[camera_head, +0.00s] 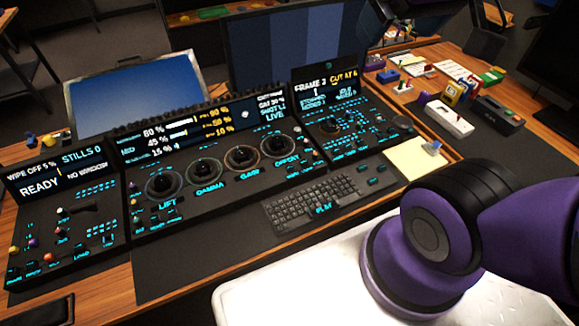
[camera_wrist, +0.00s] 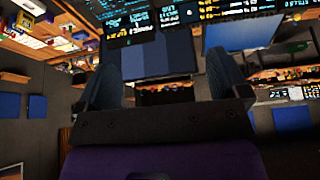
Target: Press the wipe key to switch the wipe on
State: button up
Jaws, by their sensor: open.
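The trackball panel spans the desk in the head view. Its left section (camera_head: 70,215) has a screen (camera_head: 55,170) reading "WIPE OFF 5 %", "STILLS 0", "NO WINDOW" and "READY". Below that screen are small coloured keys, a dark lever and cyan labels too small to read, so I cannot tell which one is the wipe key. My gripper (camera_wrist: 165,72) shows only in the wrist view, with its two dark fingers wide apart and nothing between them. It is not touching anything visible. The head view shows my purple arm at the lower right, apart from the left section.
The middle section has several trackballs (camera_head: 209,174). A keyboard (camera_head: 315,203) lies in front. Monitors stand behind, one tilted blue screen (camera_head: 135,92) at left. A yellow notepad (camera_head: 420,158) and small boxes are at right. Bare dark mat (camera_head: 190,265) lies before the panel.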

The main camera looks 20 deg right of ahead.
grip_shut()
dwell(1.5)
